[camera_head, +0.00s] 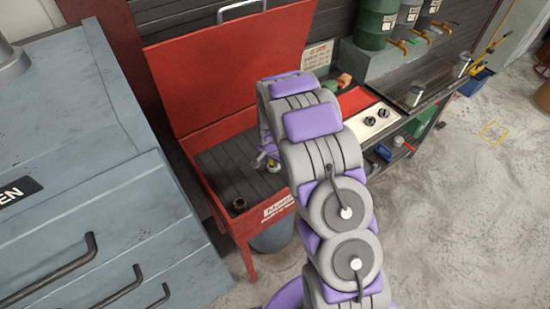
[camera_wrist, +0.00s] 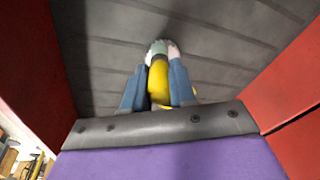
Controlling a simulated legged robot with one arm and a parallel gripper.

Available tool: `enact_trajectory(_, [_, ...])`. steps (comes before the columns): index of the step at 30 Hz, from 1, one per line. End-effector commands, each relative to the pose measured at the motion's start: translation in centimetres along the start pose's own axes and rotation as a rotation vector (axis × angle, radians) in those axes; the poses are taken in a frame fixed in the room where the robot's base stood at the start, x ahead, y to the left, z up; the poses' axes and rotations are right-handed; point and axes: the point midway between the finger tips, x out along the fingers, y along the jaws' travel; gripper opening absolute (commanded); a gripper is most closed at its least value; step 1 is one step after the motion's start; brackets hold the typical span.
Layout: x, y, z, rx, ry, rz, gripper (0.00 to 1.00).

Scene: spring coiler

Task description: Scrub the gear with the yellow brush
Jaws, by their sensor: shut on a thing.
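The yellow brush (camera_wrist: 158,82) is between the two blue-grey fingers of my gripper (camera_wrist: 160,62) in the wrist view. The fingers are shut on it, and its pale grey-green head shows at the fingertips. In the head view my gripper (camera_head: 267,157) is low inside the red wash basin (camera_head: 195,142), partly hidden by my arm. A small dark brown round part (camera_head: 239,205), perhaps the gear, stands on the basin floor near the front left, apart from my gripper. I cannot tell whether the brush touches anything.
The basin's red lid (camera_head: 230,65) stands open behind. A blue-grey cabinet (camera_head: 90,150) with black handles is close on the left. The concrete floor at the lower right is clear.

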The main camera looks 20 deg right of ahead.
Motion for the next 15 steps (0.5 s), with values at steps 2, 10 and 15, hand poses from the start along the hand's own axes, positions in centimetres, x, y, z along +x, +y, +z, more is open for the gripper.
enact_trajectory(2, [0.0, 0.0, 0.0, 0.001, -0.001, 0.000, 0.00])
enact_trajectory(10, [0.2, 0.7, -1.1, 0.002, -0.001, 0.002, 0.00])
enact_trajectory(15, [0.3, 0.8, -1.5, 0.000, -0.003, 0.003, 0.00])
